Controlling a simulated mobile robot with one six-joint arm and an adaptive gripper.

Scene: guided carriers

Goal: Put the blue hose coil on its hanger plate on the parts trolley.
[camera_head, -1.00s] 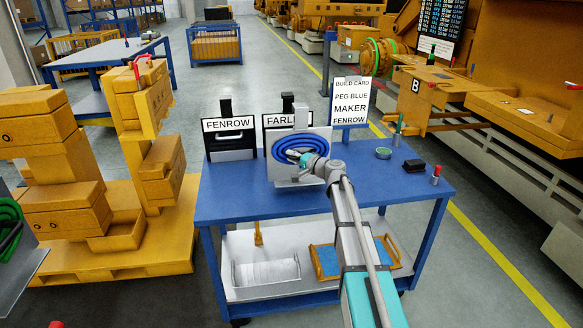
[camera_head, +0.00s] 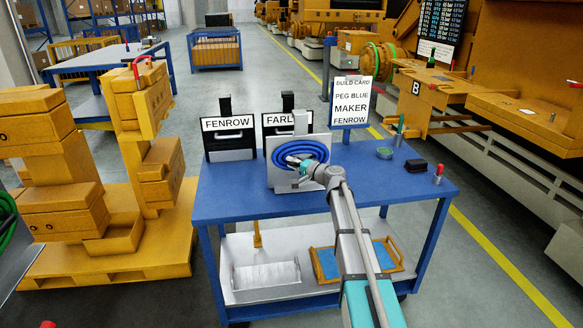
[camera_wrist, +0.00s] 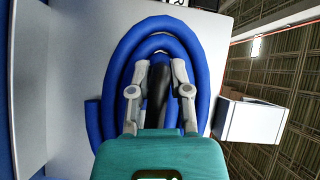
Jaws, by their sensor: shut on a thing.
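The blue hose coil (camera_head: 316,151) is up against the face of the grey hanger plate (camera_head: 284,180), which stands on the blue-topped parts trolley (camera_head: 235,205). I cannot tell whether the coil hangs on the plate's peg. My gripper (camera_head: 303,162) is at the coil's near side. In the wrist view my gripper (camera_wrist: 157,75) is inside the coil's loops (camera_wrist: 205,85), its fingers closed on a dark piece (camera_wrist: 157,95) at the coil's middle. The peg is hidden.
Black holders labelled FENROW (camera_head: 228,138) and FARL… (camera_head: 273,124), partly covered, stand behind. A build card (camera_head: 352,101) reads PEG BLUE, MAKER FENROW. A green round item (camera_head: 384,153) and a black block (camera_head: 416,166) lie right. The left trolley top is clear.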

